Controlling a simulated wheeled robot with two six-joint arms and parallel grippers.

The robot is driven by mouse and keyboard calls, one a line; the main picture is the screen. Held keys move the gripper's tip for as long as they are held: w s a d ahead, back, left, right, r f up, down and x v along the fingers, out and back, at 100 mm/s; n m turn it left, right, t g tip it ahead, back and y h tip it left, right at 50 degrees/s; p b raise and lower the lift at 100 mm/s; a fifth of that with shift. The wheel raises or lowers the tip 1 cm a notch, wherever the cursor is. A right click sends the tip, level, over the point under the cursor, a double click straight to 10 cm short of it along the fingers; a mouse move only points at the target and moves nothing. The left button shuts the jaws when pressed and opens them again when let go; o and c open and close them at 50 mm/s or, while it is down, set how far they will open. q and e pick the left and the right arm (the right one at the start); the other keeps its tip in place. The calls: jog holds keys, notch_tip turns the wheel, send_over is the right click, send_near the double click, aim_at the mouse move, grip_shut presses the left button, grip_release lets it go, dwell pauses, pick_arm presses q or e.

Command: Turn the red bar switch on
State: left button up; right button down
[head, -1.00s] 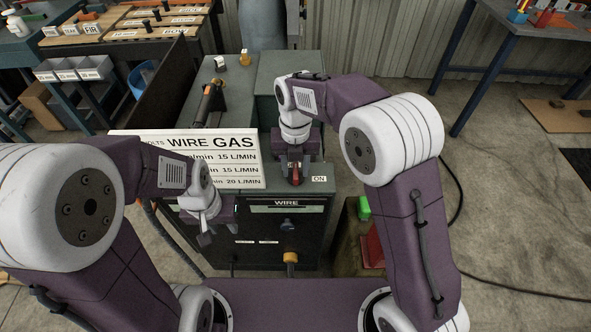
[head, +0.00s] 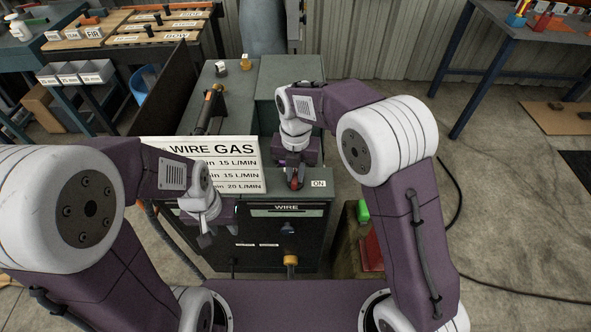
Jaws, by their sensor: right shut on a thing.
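The red bar switch (head: 295,181) is on top of the dark green machine, just left of a small ON label (head: 319,183). My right gripper (head: 294,177) reaches down over the switch and is shut on it; its fingers partly hide the switch, so its exact angle is hard to tell. My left gripper (head: 207,230) hangs in front of the machine's left front; whether its jaws are open cannot be made out.
The dark green machine (head: 262,256) has a WIRE panel and a knob on its front. A white WIRE GAS chart (head: 225,155) stands on its top left. A green and red object (head: 363,212) is at the right. Workbenches stand behind left and right.

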jog(key=m+p, duration=0.3)
jog(key=shift+r+m, duration=0.3)
jog(key=m+p, duration=0.3)
jog(key=m, duration=0.1)
jog(key=shift+m, duration=0.3)
jog(key=m+p, duration=0.2)
jog(key=m, duration=0.2)
jog(key=shift+f+p, duration=0.1)
jog(key=shift+p, duration=0.25)
jog(key=shift+w+f+m+p, duration=0.1)
jog(key=shift+m+p, duration=0.55)
jog(key=shift+m, duration=1.45)
jog(key=c, duration=1.4)
grip_release()
